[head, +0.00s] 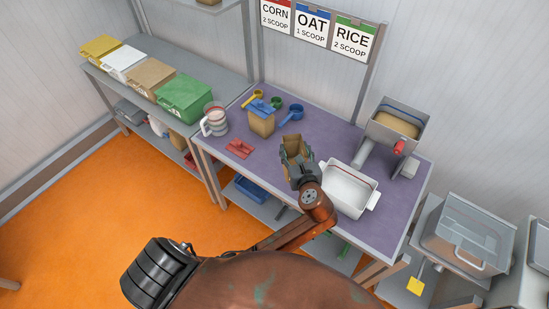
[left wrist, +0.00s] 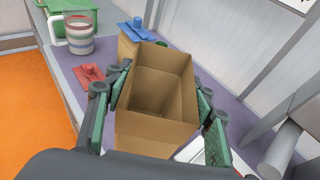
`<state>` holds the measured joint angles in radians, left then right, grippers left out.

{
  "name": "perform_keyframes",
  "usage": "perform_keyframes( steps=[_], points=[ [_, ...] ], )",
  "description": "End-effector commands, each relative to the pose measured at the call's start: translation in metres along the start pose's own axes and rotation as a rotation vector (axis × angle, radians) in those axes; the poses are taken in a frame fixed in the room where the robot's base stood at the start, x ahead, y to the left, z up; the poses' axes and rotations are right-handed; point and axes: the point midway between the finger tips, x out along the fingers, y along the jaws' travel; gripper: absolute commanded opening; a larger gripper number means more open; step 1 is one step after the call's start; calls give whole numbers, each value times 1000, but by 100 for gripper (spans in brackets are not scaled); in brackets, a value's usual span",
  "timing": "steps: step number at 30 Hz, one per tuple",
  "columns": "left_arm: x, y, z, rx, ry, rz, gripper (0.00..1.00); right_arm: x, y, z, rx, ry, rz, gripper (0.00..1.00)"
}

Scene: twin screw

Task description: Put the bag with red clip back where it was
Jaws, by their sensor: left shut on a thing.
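My left gripper (head: 299,167) is shut on an open, empty-looking brown paper bag (head: 293,147), above the purple table. In the left wrist view the bag (left wrist: 155,128) stands with its mouth toward the camera, a finger on each side. No clip shows on it. A red clip (head: 239,148) lies on the table to the left of the bag; it also shows in the left wrist view (left wrist: 90,75). Another brown bag (head: 262,124) with a blue clip (head: 262,106) on top stands behind. My right gripper is not in view.
A white tub (head: 348,188) stands right of the bag, with a grey hopper machine (head: 397,128) behind it. A striped jug (head: 215,120) and several coloured scoops (head: 291,113) stand on the table's left and back. Lidded bins (head: 187,97) line the left shelf.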

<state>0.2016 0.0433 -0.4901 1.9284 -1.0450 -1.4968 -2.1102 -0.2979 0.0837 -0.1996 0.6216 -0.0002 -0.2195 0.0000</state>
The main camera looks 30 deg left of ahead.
Motion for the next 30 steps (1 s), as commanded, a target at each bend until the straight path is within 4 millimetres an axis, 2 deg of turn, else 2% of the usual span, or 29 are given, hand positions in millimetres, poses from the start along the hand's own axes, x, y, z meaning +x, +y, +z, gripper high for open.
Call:
perform_keyframes(
  steps=[10,15,26,30],
  points=[
    [83,35,-14,3,-1,3,21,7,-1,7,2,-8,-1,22],
    [112,43,-39,5,0,1,21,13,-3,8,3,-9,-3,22],
    [137,51,-55,3,-1,-1,21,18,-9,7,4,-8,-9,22],
    [145,52,-77,5,3,-1,21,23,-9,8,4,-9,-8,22]
  ],
)
